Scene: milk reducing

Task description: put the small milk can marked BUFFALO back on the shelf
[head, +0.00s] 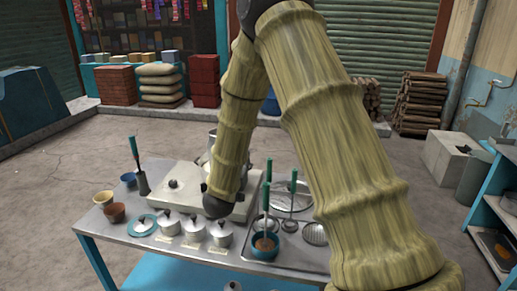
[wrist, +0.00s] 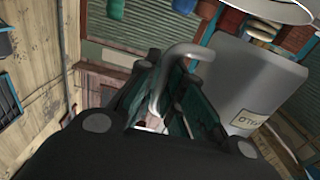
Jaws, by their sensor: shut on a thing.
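In the wrist view my gripper (wrist: 170,98) is shut on the bent metal handle of a smooth grey can (wrist: 255,75). The can hangs beside the dark green fingers, tilted in this view. A pale label (wrist: 247,119) on its side is only partly readable, so I cannot confirm that it says BUFFALO. In the head view my arm crosses the middle, and I cannot make out the fingers or the held can. A blue-framed shelf unit (head: 507,206) stands at the right edge, partly cut off.
A steel-topped table (head: 105,226) stands in front of me. Open floor (head: 60,170) lies left.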

